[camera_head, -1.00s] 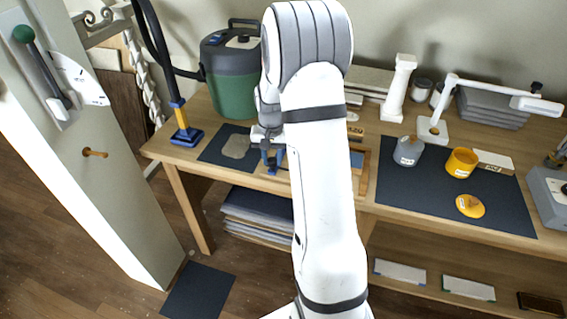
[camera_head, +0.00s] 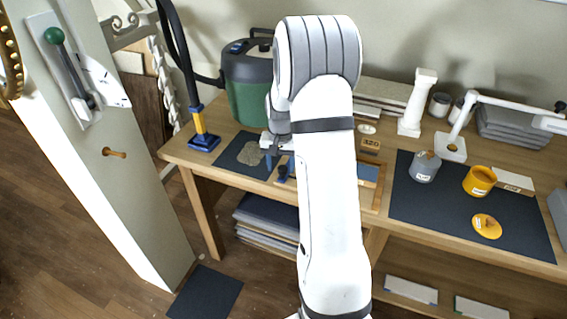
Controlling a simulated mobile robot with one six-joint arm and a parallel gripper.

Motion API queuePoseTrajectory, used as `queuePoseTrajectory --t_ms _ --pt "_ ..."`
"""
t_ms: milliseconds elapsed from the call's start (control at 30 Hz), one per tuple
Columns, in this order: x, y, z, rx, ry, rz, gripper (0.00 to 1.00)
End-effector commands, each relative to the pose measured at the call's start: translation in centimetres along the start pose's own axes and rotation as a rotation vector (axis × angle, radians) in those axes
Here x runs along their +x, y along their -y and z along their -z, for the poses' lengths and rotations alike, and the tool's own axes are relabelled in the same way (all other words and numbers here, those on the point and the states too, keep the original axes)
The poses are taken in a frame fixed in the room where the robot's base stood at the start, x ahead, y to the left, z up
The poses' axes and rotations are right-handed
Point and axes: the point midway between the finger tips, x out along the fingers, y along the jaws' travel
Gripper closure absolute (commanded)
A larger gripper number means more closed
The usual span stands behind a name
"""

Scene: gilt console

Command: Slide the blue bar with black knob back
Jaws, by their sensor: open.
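A shallow wooden frame (camera_head: 379,199) sits at the table's front edge, with a blue surface (camera_head: 368,173) showing inside its right part. A small blue piece with a dark top (camera_head: 283,174), which looks like the bar with its knob, shows at the frame's left end. My gripper (camera_head: 278,163) is open, pointing down right at this piece. I cannot tell whether the fingers touch it or stand around it. My white arm hides the middle of the frame and most of any bar there.
A dark mat with a beige patch (camera_head: 249,154) lies left of the gripper. A blue and yellow nozzle (camera_head: 204,140) and a green canister (camera_head: 250,100) stand behind. Right are a grey pot (camera_head: 424,168) and an orange cup (camera_head: 479,181) on a dark mat (camera_head: 425,205).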

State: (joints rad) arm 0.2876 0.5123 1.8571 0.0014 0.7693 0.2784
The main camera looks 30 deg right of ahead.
Motion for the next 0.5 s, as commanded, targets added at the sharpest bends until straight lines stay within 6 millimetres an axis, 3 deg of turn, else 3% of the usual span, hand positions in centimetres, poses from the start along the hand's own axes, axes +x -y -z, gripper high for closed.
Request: queuePoseTrajectory --t_ms 133,500 --pt "-1.2 0.0 0.1 0.000 -0.003 0.000 0.50" --pt "-7.0 0.0 0.1 0.001 -0.005 0.002 0.50"
